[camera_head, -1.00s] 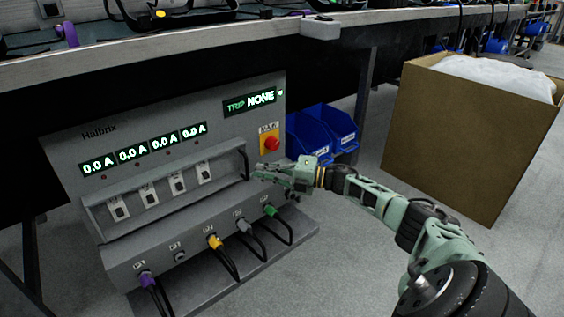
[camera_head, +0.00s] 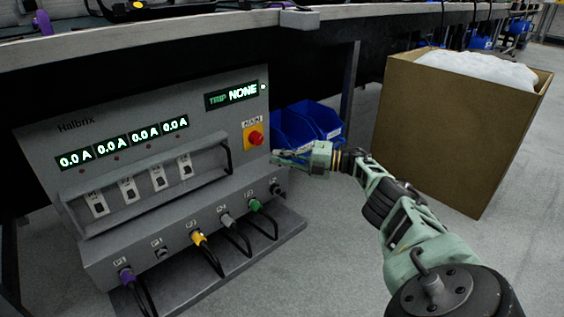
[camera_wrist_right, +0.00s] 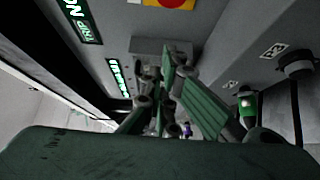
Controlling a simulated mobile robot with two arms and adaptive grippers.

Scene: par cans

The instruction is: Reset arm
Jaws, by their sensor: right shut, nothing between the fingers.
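My right gripper (camera_head: 286,157) is shut and empty. In the head view it is just right of the grey Halbrix panel (camera_head: 215,130), level with the area below the red main button (camera_head: 256,138), with the blue bins behind it. In the right wrist view the shut fingers (camera_wrist_right: 163,75) point ahead along the panel face, and a green plug (camera_wrist_right: 247,103) shows to their right. Whether the fingertips touch the panel I cannot tell. My left gripper is not in view.
The panel has several switches, displays reading 0.0 A, and a trip display (camera_head: 232,95) reading NONE. Cabled plugs, including a yellow one (camera_head: 198,238), line its lower front. Blue bins (camera_head: 296,126) stand beside it. A cardboard box (camera_head: 440,130) stands right. A table edge (camera_head: 180,40) runs above.

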